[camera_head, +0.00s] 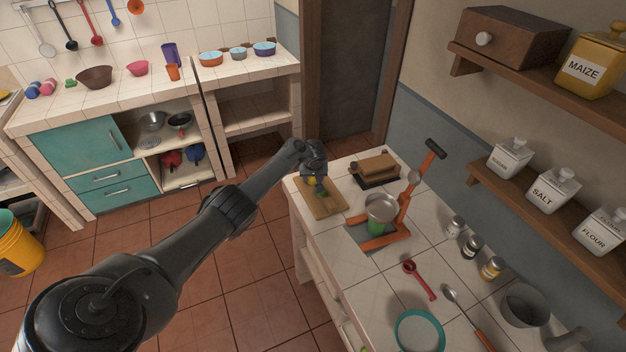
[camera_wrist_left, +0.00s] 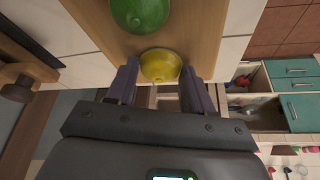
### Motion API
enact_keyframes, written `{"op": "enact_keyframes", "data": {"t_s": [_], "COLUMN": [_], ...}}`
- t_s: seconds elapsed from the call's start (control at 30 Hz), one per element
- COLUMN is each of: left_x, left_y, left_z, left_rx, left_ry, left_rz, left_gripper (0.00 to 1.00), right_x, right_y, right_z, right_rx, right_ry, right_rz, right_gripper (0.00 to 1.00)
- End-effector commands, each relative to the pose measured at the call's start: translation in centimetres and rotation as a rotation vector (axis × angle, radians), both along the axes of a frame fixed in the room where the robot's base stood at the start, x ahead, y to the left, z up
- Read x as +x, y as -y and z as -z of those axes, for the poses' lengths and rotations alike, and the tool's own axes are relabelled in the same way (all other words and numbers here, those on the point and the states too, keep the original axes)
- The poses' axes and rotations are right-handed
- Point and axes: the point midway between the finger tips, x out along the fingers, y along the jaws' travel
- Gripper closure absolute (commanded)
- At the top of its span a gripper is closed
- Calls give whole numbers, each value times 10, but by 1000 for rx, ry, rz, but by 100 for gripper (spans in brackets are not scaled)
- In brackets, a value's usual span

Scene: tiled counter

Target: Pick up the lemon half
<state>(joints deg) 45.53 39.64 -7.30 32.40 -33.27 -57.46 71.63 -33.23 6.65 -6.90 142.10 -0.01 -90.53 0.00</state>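The lemon half (camera_wrist_left: 160,65) is yellow and lies on the wooden cutting board (camera_wrist_left: 205,22). In the left wrist view it shows between the fingertips of my left gripper (camera_wrist_left: 160,76). The fingers are spread on either side of it; whether they touch it is hard to tell. In the head view my left gripper (camera_head: 315,176) is low over the cutting board (camera_head: 325,208) and mostly hides the lemon half. A green lime-like half (camera_wrist_left: 140,12) lies on the board beside the lemon half. My right gripper is not in view.
A wooden box-like item (camera_head: 375,166) stands right of the board. An orange press (camera_head: 395,215) with a metal bowl (camera_head: 382,207) stands nearer. A red scoop (camera_head: 418,278), jars and a teal-rimmed plate (camera_head: 420,331) occupy the counter further along.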

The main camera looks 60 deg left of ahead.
Motion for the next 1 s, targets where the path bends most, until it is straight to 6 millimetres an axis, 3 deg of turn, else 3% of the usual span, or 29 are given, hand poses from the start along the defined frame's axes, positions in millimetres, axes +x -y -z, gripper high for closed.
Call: {"op": "enact_keyframes", "data": {"t_s": [0.03, 0.17, 0.57, 0.87, 1.0], "left_x": [0, 0, 0, 0, 14], "left_y": [0, 0, 0, 0, 31], "left_z": [0, 0, -6, -46, -60], "left_rx": [0, 0, 0, 1, -2], "left_ry": [0, 0, 0, 3, 3], "left_rz": [0, 0, 1, 0, 5], "left_gripper": [59, 78, 78, 78, 78], "right_x": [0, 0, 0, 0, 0], "right_y": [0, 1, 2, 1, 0], "right_z": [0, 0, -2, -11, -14], "right_rx": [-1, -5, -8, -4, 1], "right_ry": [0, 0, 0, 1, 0], "right_rz": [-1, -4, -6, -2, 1], "right_gripper": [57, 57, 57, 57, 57]}}
